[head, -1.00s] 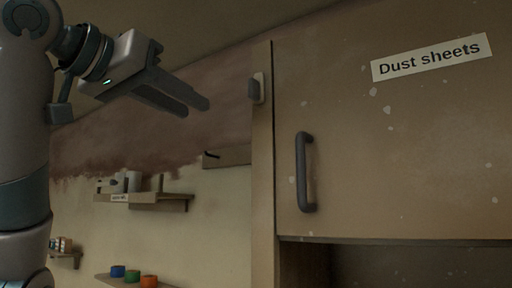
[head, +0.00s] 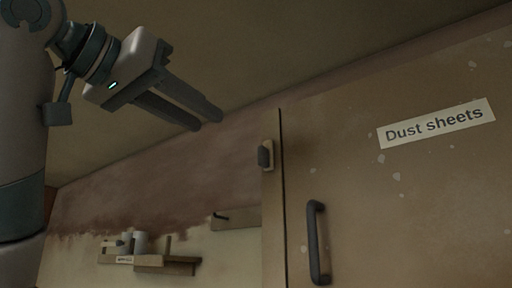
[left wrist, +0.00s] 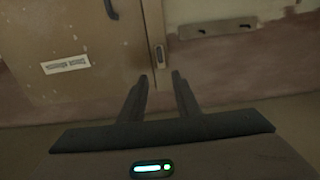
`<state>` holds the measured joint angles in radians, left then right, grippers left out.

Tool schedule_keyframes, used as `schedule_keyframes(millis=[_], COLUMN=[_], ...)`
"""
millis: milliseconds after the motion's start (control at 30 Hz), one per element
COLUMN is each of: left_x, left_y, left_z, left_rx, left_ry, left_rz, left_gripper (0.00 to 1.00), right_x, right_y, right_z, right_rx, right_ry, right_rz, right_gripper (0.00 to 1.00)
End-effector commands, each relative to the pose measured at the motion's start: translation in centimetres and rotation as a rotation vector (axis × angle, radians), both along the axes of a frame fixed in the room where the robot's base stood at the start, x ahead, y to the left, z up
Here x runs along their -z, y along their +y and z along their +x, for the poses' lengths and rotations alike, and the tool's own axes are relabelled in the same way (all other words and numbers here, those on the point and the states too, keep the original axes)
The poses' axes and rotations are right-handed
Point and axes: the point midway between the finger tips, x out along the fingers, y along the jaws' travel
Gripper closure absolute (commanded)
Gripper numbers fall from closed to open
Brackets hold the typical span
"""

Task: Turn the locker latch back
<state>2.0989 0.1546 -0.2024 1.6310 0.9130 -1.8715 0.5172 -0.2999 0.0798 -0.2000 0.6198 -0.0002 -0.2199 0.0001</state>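The locker latch (head: 265,155) is a small dark piece on a pale plate, on the narrow post left of the locker door (head: 380,210). Its dark lever looks upright. The door is shut and carries a "Dust sheets" label and a dark bar handle (head: 319,242). My left gripper (head: 205,121) is open and empty, up and to the left of the latch and apart from it. In the left wrist view the latch (left wrist: 160,54) shows just beyond the gap between the fingertips (left wrist: 160,76). My right gripper is in neither view.
A wall shelf (head: 150,262) with white containers stands low on the left, with a board and dark hook (head: 235,218) beside it. The plastered wall is behind. The space between my left gripper and the post looks clear.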

Motion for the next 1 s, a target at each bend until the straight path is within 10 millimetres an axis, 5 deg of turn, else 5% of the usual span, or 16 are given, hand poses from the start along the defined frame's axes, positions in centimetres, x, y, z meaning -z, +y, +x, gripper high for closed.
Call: schedule_keyframes(millis=[1000], left_x=[-0.2], left_y=[-9.2], left_z=[12.6], left_rx=[0.001], left_ry=[0.002], left_rz=[0.0], left_gripper=[0.7], right_x=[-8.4], right_y=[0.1], right_z=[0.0], right_rx=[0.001], right_ry=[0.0], right_rz=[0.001], right_gripper=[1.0])
